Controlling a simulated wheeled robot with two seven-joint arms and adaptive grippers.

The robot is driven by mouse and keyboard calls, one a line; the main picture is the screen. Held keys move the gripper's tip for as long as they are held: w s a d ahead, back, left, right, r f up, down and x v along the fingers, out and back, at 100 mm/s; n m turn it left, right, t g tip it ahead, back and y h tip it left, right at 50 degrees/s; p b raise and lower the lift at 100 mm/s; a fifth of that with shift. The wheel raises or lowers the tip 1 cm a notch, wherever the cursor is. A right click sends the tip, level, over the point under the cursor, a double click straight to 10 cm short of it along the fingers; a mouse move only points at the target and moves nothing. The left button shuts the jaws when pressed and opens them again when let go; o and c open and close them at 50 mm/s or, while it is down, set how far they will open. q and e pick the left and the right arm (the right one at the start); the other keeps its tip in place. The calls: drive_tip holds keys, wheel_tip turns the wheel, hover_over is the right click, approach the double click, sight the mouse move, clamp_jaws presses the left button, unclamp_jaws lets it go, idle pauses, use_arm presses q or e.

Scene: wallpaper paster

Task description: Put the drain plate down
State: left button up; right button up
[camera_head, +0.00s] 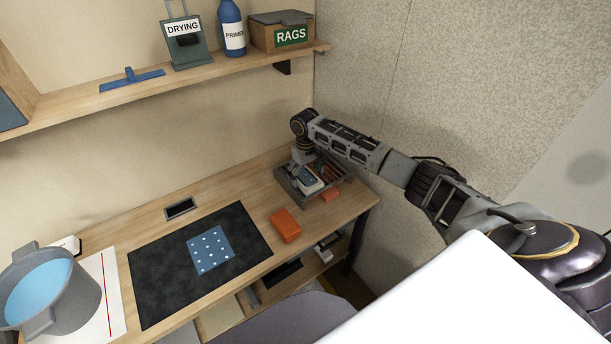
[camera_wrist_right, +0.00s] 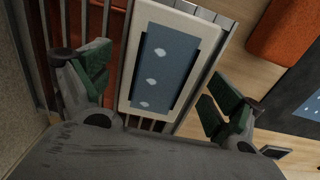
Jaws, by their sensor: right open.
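A grey tray (camera_head: 286,187) stands at the far right end of the workbench. Metal slats (camera_wrist_right: 115,60) show in it in the wrist view. A white-edged slab (camera_head: 309,183) with a blue, white-spotted face lies on the slats; in the wrist view the slab (camera_wrist_right: 172,60) is large. I cannot tell for sure whether the slats or the slab is the drain plate. My right gripper (camera_head: 303,158) is over the tray. In the wrist view its open fingers (camera_wrist_right: 157,78) are on either side of the slab, with gaps. My left gripper is not in view.
An orange block (camera_head: 286,226) lies beside a dark mat (camera_head: 165,280) bearing a blue spotted sheet (camera_head: 211,249). A grey pot (camera_head: 75,305) with blue liquid stands at the left. A shelf (camera_head: 230,65) runs above, and a wall (camera_head: 400,70) stands close right of the tray.

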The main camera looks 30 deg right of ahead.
sight(305, 177)
wheel_tip(305, 177, up, 12)
idle(0.6)
drive_tip(key=shift+f, duration=0.1)
idle(0.7)
